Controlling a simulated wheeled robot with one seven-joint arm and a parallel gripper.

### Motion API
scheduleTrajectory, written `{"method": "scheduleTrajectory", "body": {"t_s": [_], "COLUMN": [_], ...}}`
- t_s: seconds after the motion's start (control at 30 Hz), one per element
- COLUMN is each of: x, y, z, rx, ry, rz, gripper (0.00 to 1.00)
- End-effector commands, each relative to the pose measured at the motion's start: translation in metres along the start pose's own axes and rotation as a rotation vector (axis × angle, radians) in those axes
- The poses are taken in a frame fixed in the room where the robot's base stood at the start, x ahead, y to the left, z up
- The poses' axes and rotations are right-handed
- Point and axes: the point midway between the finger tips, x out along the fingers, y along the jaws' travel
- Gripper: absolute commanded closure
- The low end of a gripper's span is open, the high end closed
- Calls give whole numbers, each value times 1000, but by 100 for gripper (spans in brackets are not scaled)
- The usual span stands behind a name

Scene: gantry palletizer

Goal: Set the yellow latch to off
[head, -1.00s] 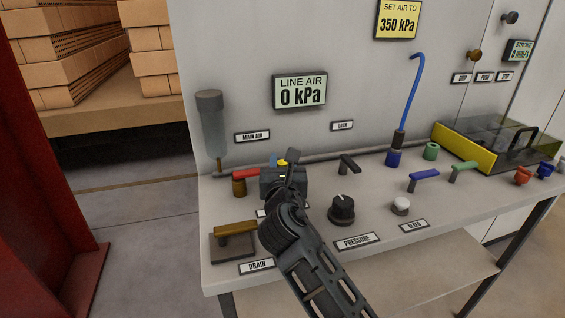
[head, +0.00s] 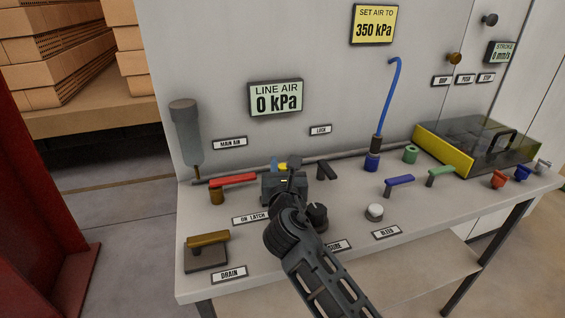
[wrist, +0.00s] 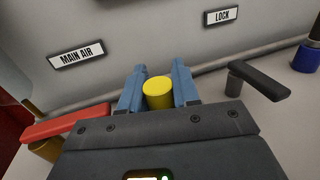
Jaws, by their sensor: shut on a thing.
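The yellow latch (wrist: 158,92) shows in the wrist view as a round-topped yellow knob between the two blue fingertips of my gripper (wrist: 158,88). The fingers are shut on its sides. In the head view only a small yellow part of the latch (head: 284,166) shows, at the fingertips of my gripper (head: 283,163). My gripper's body hides the latch's base. The latch label (head: 252,217) lies in front of it and reads "ON LATCH"; its right end is covered by my arm.
The red main air handle (head: 232,181) is close on the left, the black lock lever (head: 325,169) close on the right. The black pressure knob (head: 318,215) is partly behind my arm. The white bleed button (head: 375,211) and brown drain handle (head: 208,239) stand farther off. The line air display (head: 275,97) reads 0 kPa.

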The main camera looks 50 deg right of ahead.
Motion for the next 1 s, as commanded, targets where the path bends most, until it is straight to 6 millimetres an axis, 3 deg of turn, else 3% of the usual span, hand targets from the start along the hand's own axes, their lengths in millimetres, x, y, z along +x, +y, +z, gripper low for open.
{"method": "scheduleTrajectory", "body": {"t_s": [0.17,0.2,0.4,0.73,1.0], "x": [1,1,1,-6,-49], "y": [-5,-5,-4,-3,-3], "z": [0,0,0,-1,-3], "rx": [-2,-2,-2,-2,-3], "ry": [0,0,0,1,2], "rz": [-11,-11,-10,-6,-5], "gripper": [100,65,48,48,48]}}
